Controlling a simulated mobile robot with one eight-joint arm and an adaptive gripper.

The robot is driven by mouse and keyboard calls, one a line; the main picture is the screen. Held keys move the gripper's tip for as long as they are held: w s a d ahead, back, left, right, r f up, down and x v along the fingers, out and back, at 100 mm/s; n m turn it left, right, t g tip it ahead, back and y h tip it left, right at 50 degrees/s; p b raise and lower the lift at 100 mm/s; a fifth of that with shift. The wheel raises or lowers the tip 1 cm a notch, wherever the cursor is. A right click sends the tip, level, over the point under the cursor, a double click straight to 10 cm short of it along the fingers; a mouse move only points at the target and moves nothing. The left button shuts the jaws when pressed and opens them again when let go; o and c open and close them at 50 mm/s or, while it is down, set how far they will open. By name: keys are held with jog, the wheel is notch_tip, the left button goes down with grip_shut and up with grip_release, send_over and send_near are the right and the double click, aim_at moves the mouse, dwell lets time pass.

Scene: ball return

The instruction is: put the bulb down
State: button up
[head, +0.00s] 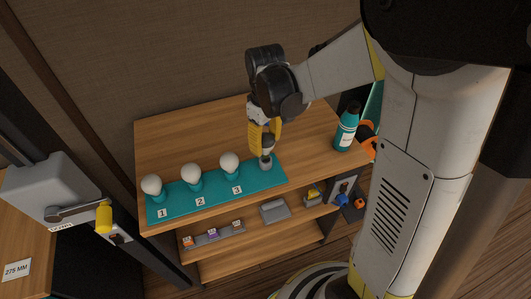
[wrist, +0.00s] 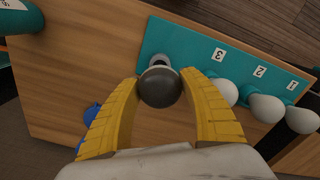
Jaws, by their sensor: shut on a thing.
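My gripper (head: 264,146) is shut on a dark grey bulb (wrist: 160,88). In the wrist view its two yellow fingers press on both sides of the round glass. In the head view the bulb is at the right end of the teal strip (head: 215,197), upright or nearly so, just over a light grey base (head: 265,164). I cannot tell whether the bulb rests in that base. Three white bulbs stand on the strip at labels 1 (head: 152,185), 2 (head: 190,174) and 3 (head: 229,162). They also show at the right of the wrist view.
A teal bottle (head: 347,127) stands to the right on the wooden bench top (head: 180,140). Shelves below hold a grey box (head: 275,210) and small parts. A grey unit with a yellow-handled lever (head: 104,218) is at left. The bench behind the strip is clear.

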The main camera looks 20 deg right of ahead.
aim_at(266, 151)
jog(key=shift+f+b, duration=0.8)
jog(key=shift+f, duration=1.15)
jog(key=shift+f, duration=0.1)
jog(key=o, duration=1.3)
